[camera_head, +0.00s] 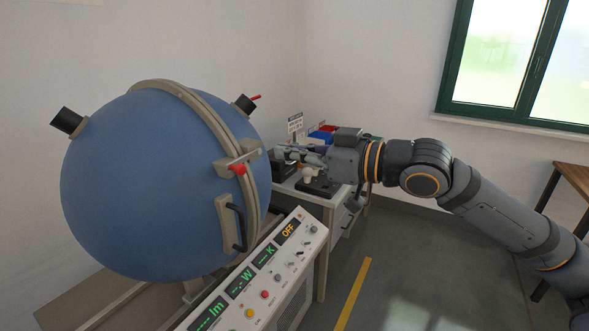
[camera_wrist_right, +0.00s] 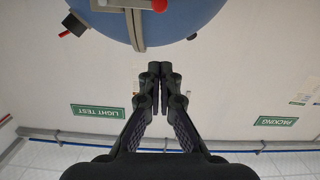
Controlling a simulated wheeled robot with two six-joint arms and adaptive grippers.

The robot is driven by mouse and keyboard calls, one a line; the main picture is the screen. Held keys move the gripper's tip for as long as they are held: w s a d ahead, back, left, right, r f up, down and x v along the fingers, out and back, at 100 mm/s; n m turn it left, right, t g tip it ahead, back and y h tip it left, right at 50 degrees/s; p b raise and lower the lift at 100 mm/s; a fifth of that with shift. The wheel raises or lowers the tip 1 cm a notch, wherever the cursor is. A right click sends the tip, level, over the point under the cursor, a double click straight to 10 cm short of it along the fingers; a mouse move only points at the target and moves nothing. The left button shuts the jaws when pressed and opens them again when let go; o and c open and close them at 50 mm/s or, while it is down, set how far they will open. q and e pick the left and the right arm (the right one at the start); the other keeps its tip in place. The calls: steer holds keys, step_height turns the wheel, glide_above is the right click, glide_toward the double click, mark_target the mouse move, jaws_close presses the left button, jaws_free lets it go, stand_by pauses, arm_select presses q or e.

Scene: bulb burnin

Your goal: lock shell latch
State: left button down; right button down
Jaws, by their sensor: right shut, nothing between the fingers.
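The shell is a large blue sphere (camera_head: 150,190) closed along a beige seam flange (camera_head: 215,122). The latch (camera_head: 250,157) is a beige bar across the seam with a red knob (camera_head: 237,169). A black handle (camera_head: 239,228) sits below it. My right gripper (camera_head: 284,152) is to the right of the latch, apart from it, its fingers pointing left. In the right wrist view its fingers (camera_wrist_right: 153,82) are together and empty, with the sphere (camera_wrist_right: 190,14) and part of the red knob (camera_wrist_right: 158,5) at the top edge. My left gripper is not in view.
A control panel (camera_head: 262,275) with green displays and an "OFF" readout stands in front of the sphere. A bench (camera_head: 322,197) with red and blue bins (camera_head: 321,135) lies behind my right gripper. The floor (camera_head: 400,275) at right is clear.

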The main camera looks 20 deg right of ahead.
arm_select(q)
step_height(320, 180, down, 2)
steer(key=shift+b, duration=0.6)
arm_select(e)
steer(key=shift+s+d+r, duration=0.2)
steer(key=shift+s+d, duration=0.05)
steer(key=shift+s, duration=0.2)
